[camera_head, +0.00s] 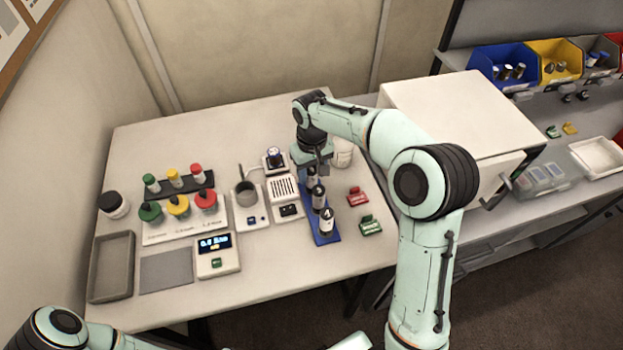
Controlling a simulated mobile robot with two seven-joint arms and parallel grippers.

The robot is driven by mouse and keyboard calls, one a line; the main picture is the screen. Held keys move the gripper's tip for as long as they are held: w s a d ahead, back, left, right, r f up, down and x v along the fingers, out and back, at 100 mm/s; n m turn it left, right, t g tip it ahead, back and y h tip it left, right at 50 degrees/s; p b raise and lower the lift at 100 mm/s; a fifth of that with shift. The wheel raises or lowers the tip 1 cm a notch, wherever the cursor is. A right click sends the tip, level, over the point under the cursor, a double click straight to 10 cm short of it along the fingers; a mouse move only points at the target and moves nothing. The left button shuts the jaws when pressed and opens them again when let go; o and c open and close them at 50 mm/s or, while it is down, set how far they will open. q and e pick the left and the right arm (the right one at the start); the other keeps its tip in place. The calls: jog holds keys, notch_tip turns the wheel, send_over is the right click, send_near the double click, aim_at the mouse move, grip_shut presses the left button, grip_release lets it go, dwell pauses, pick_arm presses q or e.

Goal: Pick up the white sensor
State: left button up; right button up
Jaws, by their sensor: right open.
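My right gripper (318,172) points down over the far end of a narrow blue rack (324,238). It is open, and its fingers are close to the farthest of the small upright cylinders there. Two dark cylinders with pale bands show more clearly, a middle one (318,197) and a near one (326,222). I cannot tell which item is the white sensor, nor whether the fingers touch the far cylinder. A white cup-like container (343,153) stands behind the gripper, partly hidden by my right arm. My left arm shows at the bottom left, but its gripper is out of view.
Red (357,196) and green (370,225) small blocks lie right of the rack. Left are a display device (217,256), coloured-capped jars (178,206) and a grey tray (112,267). A white cabinet (455,110) stands right. The table's front strip is clear.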

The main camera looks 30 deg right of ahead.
aim_at(311, 180)
notch_tip(311, 180, down, 4)
jog(key=shift+r, duration=0.15)
grip_shut()
jog(key=shift+r, duration=0.1)
